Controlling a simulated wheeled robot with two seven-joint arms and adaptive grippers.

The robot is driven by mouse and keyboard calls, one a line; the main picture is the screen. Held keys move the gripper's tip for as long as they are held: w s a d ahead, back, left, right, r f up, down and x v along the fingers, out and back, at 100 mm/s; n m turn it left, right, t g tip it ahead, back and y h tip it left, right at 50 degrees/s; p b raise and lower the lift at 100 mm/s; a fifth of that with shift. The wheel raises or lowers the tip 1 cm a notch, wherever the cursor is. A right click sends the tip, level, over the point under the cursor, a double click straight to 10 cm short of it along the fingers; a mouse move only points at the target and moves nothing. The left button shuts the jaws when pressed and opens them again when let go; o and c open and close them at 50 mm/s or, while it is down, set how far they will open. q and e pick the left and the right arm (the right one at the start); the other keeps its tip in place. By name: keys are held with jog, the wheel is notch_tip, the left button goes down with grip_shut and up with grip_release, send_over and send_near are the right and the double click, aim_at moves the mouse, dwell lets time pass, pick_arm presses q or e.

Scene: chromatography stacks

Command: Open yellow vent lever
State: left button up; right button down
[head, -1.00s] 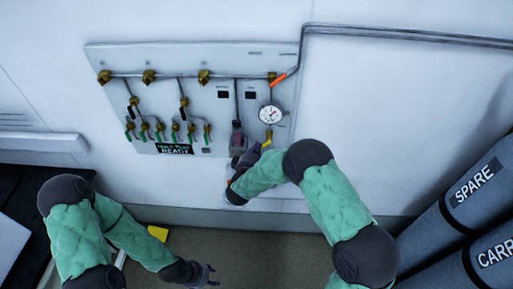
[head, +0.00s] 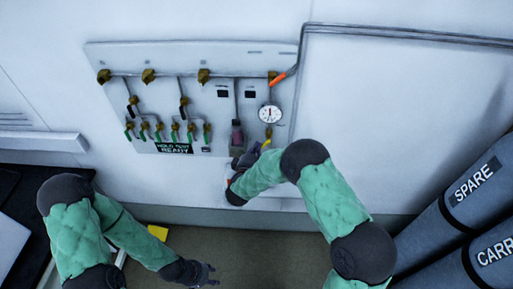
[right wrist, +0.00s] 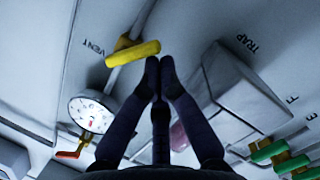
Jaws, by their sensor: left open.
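The yellow vent lever (right wrist: 133,54) is beside the word VENT on the panel in the right wrist view; in the head view (head: 267,143) only a small part shows past my right gripper. My right gripper (right wrist: 159,66) has its fingertips drawn together with nothing seen between them. The tips are just beside the right end of the lever; I cannot tell if they touch it. In the head view my right gripper (head: 250,157) is low on the panel, partly hidden by its arm. My left gripper (head: 207,274) is open and empty, low over the floor.
A round gauge (head: 269,114), an orange lever (head: 285,75) and several green-handled valves (head: 175,132) are on the wall panel (head: 215,60). A TRAP housing (right wrist: 240,88) is right of my right fingers. Grey cylinders (head: 470,195) stand at the right.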

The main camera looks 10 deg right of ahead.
jog(key=shift+d+f+n, duration=0.1)
jog(key=shift+f+n, duration=0.15)
jog(key=shift+n, duration=0.35)
dwell(0.9)
jog(key=shift+s, duration=0.15)
jog(key=v, duration=1.1)
jog(key=shift+s+a, duration=0.25)
jog(key=shift+s, duration=0.1)
jog(key=shift+f, duration=0.15)
